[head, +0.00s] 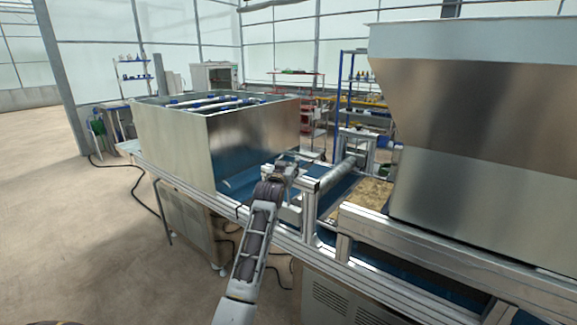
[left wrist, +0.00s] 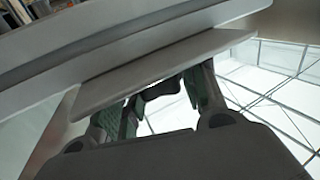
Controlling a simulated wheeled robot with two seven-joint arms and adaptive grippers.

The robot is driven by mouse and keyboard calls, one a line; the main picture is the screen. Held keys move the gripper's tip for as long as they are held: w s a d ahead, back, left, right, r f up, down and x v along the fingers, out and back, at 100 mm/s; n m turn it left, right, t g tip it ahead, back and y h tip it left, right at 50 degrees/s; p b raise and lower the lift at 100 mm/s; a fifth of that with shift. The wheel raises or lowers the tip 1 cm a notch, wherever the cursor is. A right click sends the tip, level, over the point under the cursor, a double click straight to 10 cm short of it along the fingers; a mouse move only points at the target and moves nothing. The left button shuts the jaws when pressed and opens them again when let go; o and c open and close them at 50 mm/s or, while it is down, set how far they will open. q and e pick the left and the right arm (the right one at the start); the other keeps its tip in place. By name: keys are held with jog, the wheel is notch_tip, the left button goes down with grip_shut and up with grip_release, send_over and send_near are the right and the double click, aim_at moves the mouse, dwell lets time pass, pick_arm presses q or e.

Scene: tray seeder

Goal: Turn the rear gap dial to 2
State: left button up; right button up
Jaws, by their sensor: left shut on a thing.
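My left arm reaches up from the bottom of the head view to the machine's side rail. My left gripper (head: 284,172) is at the near end of the roller, and the dial there is hidden behind it. In the left wrist view my left gripper (left wrist: 164,95) has its two green-padded fingers on either side of a small dark knob (left wrist: 160,88), which looks like the rear gap dial. The fingers are shut on it. Its scale and pointer are not visible, so I cannot read the setting. My right gripper is not in view.
A large metal box (head: 170,135) stands on the machine left of my gripper. A big steel hopper (head: 480,120) is on the right. The metal roller (head: 337,175) lies across the blue belt (head: 240,185). A pale metal plate (left wrist: 150,75) is close above the fingers in the wrist view.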

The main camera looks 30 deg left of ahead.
pick_arm(q)
jog(key=shift+c, duration=0.5)
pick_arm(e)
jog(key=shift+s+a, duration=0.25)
pick_arm(q)
jog(key=shift+h, duration=0.3)
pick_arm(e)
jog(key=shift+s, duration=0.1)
